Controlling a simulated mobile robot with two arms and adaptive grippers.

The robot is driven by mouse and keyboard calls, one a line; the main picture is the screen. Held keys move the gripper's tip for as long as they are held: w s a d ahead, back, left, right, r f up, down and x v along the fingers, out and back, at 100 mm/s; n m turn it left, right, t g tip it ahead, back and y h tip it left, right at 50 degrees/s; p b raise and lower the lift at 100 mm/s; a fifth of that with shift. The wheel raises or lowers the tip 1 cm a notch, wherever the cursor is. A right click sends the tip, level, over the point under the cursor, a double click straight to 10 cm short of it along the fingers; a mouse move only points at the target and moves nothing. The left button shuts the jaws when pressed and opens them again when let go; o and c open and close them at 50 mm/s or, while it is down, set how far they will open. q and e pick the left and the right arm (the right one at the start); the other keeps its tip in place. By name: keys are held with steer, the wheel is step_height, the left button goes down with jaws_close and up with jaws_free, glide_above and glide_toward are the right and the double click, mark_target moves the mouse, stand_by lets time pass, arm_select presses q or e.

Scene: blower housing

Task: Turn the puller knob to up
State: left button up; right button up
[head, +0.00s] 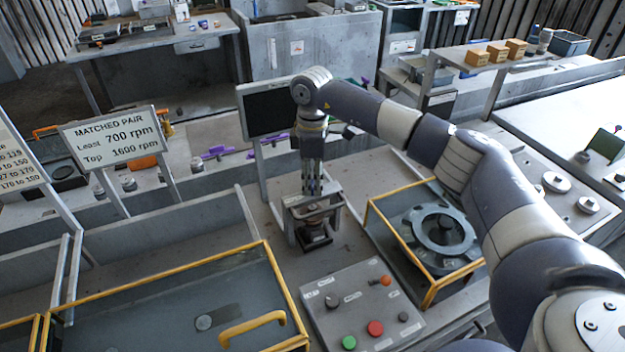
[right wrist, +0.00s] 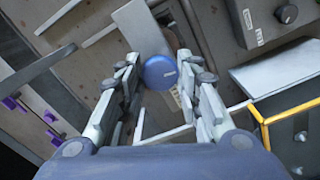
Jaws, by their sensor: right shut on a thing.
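The puller (head: 298,226) is a small grey metal frame on the bench in the middle of the head view, with a dark block at its foot. My right gripper (head: 312,192) points straight down over it from above. In the head view the gripper hides the knob. My left gripper is in neither view.
A grey control panel (head: 345,318) with green, red and dark buttons stands in front of the puller. A yellow-framed bay (head: 372,215) with a round housing is at right. A dark screen (head: 270,108) stands behind. A yellow-edged lid (head: 165,310) is at left.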

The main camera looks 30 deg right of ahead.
steer(key=n+b, duration=0.2)
steer(key=n, duration=0.2)
steer(key=shift+f, duration=0.1)
steer(key=n+b, duration=0.2)
steer(key=n, duration=0.3)
steer(key=n+b, duration=0.1)
steer(key=n, duration=0.3)
steer(key=shift+n, duration=0.3)
steer(key=n+b, duration=0.1)
steer(key=n, duration=0.3)
steer(key=shift+b, duration=0.3)
steer(key=n, duration=0.5)
steer(key=shift+b, duration=0.4)
steer(key=n, duration=1)
steer(key=shift+n+b, duration=0.4)
steer(key=shift+n, duration=2.2)
